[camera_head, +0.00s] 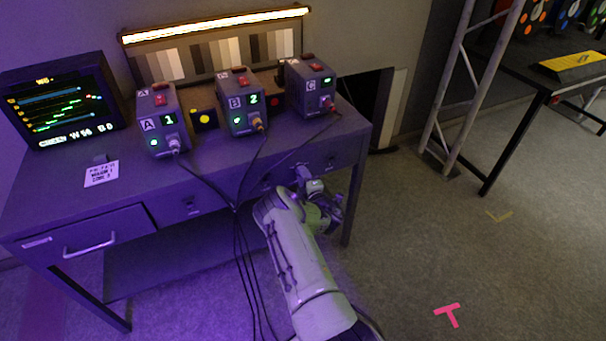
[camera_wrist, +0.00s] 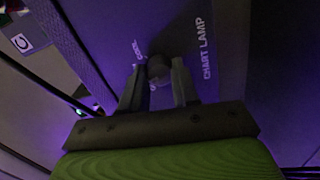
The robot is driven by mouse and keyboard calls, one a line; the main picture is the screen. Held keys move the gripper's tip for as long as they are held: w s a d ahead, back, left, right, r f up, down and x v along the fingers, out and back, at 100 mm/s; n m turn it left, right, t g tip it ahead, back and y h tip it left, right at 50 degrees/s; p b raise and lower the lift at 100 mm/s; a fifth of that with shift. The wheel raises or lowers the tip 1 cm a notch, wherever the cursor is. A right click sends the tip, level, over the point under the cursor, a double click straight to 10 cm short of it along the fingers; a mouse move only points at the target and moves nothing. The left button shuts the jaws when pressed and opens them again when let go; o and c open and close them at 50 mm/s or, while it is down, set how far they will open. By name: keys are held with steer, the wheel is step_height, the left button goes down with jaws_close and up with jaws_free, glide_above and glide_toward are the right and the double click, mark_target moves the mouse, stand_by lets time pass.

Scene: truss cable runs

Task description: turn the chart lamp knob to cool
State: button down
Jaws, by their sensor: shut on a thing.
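The chart lamp knob (camera_wrist: 157,68) is a small dark round knob on the desk's front panel. My gripper (camera_wrist: 158,78) is shut on it, one finger on each side. The printed words CHART LAMP (camera_wrist: 207,50) show to the right of the knob and COOL (camera_wrist: 137,49) to its upper left. Another word by the left finger is mostly hidden. The knob's pointing direction cannot be made out. In the head view my gripper (camera_head: 304,176) is at the desk's front panel, and my arm hides the knob. The lamp bar (camera_head: 215,25) above the grey chart glows warm yellow-white.
The desk (camera_head: 75,185) carries camera boxes A (camera_head: 162,120), B (camera_head: 241,102) and C (camera_head: 310,84), and a monitor (camera_head: 62,100). Black cables (camera_head: 238,235) hang down its front, close to my arm's left. A truss (camera_head: 455,90) stands right; the floor (camera_head: 430,240) there is open.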

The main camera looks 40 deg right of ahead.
steer(key=m+y+p, duration=0.1)
steer(key=m+p, duration=0.3)
steer(key=m, duration=0.6)
steer(key=shift+d+m+p, duration=0.1)
steer(key=shift+m+p, duration=0.25)
steer(key=shift+m, duration=0.05)
steer(key=shift+f, duration=0.1)
stand_by(0.3)
steer(key=c, duration=0.8)
jaws_free()
steer(key=p+v, duration=0.5)
steer(key=v, duration=1)
steer(key=shift+s, duration=0.45)
